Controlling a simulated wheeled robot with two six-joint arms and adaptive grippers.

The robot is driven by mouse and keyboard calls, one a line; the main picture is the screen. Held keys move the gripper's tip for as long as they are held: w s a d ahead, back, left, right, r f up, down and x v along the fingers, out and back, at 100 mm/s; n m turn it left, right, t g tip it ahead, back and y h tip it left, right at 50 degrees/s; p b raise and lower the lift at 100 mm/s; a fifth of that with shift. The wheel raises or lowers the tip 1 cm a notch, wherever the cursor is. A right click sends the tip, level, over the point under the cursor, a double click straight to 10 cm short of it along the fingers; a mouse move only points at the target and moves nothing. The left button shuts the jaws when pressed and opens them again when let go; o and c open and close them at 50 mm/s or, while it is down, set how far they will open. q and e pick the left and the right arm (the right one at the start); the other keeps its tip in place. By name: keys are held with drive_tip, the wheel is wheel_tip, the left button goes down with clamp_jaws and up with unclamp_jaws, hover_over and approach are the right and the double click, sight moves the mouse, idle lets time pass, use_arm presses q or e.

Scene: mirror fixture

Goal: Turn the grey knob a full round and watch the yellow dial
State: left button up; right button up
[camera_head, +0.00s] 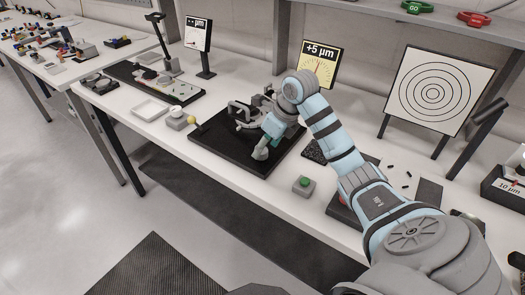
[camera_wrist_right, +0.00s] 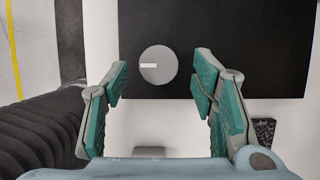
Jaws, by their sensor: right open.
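The grey knob (camera_wrist_right: 158,65) is a round disc with a white bar mark pointing left, on the black base plate (camera_wrist_right: 230,55) in the right wrist view. In the head view my right gripper (camera_head: 263,149) is low at the front of the black plate and hides the knob. The yellow dial (camera_head: 318,68) stands behind the plate under a "+5 µm" display, its lower edge partly covered by my arm. My left gripper is not in view.
A mirror fixture (camera_head: 241,112) stands on the plate behind the gripper. A green button box (camera_head: 304,186) is in front on the white table. A ring target board (camera_head: 437,92) stands at right. A yellow ball (camera_head: 191,119) and white tray (camera_head: 150,109) are to the left.

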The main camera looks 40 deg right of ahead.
drive_tip(key=shift+x, duration=1)
drive_tip(key=shift+a, duration=0.1)
drive_tip(key=shift+c, duration=0.3)
drive_tip(key=c, duration=1.1)
drive_tip(key=shift+r, duration=0.1)
drive_tip(key=shift+n, duration=0.3)
